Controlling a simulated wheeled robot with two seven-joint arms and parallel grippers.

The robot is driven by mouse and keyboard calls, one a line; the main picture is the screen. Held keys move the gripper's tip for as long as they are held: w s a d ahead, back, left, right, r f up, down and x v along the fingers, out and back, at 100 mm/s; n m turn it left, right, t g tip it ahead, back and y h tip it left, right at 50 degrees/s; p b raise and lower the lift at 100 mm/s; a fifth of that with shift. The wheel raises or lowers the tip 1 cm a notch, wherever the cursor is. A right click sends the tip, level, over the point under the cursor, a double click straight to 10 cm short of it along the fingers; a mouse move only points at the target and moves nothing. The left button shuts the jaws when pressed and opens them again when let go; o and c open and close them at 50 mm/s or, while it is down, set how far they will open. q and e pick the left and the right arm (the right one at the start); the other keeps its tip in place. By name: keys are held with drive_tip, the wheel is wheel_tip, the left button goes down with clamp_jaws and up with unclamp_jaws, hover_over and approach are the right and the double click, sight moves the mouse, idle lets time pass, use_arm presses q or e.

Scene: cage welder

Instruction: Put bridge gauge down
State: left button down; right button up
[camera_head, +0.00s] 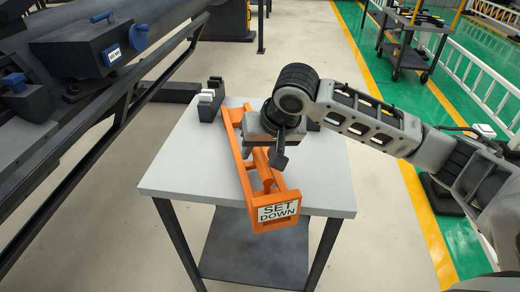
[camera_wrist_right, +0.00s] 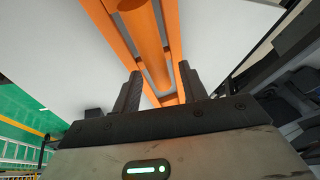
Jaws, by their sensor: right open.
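A long orange frame (camera_head: 243,167) lies on the grey table (camera_head: 185,165), its front end with a white "SET DOWN" sign (camera_head: 278,211) reaching past the near edge. An orange bar with a rounded end (camera_wrist_right: 143,30) lies between its rails in the wrist view. I cannot tell which orange parts are the bridge gauge and which a holder. My right gripper (camera_head: 267,152) is over the middle of the frame, pointing down. In the wrist view its open fingers (camera_wrist_right: 160,80) stand on either side of the orange parts, apparently with gaps. My left gripper is not in view.
A small dark block with white pieces (camera_head: 207,96) stands at the table's back left. A large dark machine with blue handles (camera_head: 110,54) and a slanting rail fills the left. The table's left part is clear. A cart (camera_head: 404,52) stands far off at the upper right.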

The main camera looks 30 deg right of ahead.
use_arm(q)
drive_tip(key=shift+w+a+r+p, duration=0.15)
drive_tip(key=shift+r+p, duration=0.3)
drive_tip(key=shift+p, duration=0.5)
use_arm(e)
drive_tip(key=v, duration=1.1)
drive_tip(key=shift+r, duration=0.25)
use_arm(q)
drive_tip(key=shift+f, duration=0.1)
